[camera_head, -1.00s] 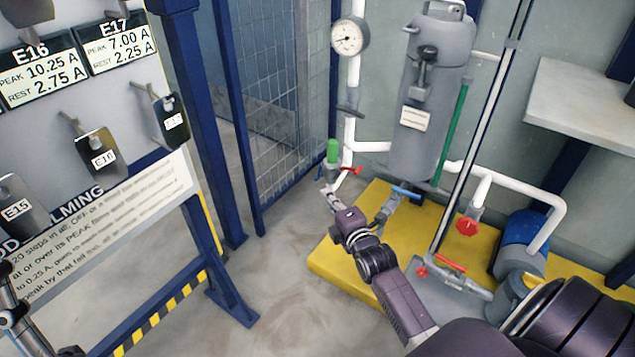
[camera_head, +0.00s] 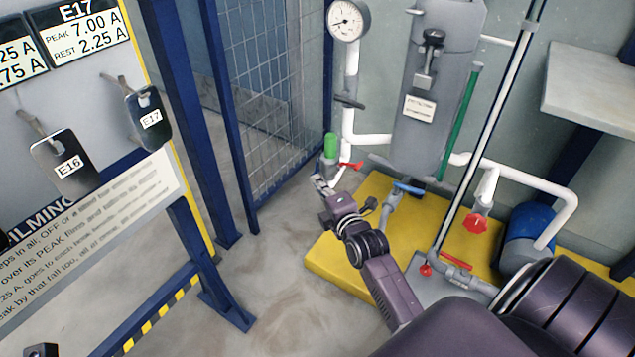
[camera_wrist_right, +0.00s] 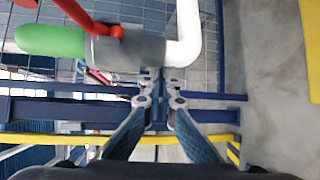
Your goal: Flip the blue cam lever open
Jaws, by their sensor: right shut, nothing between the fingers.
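The blue cam lever (camera_head: 408,187) is a small flat blue handle on the grey fitting below the tank, in the head view. It lies nearly level, pointing right. My right gripper (camera_head: 320,182) is shut and empty, to the left of the blue lever and apart from it, just below the green-capped fitting (camera_head: 331,146). The blue lever does not show there. Only a dark scrap, perhaps of my left arm, shows at the lower left.
A red lever (camera_head: 351,165) is close to my right gripper. The grey tank (camera_head: 437,95), white pipes and red valve wheel (camera_head: 476,223) stand around the yellow plinth (camera_head: 330,258). A mesh fence (camera_head: 270,90) is behind. Floor at left of the plinth is clear.

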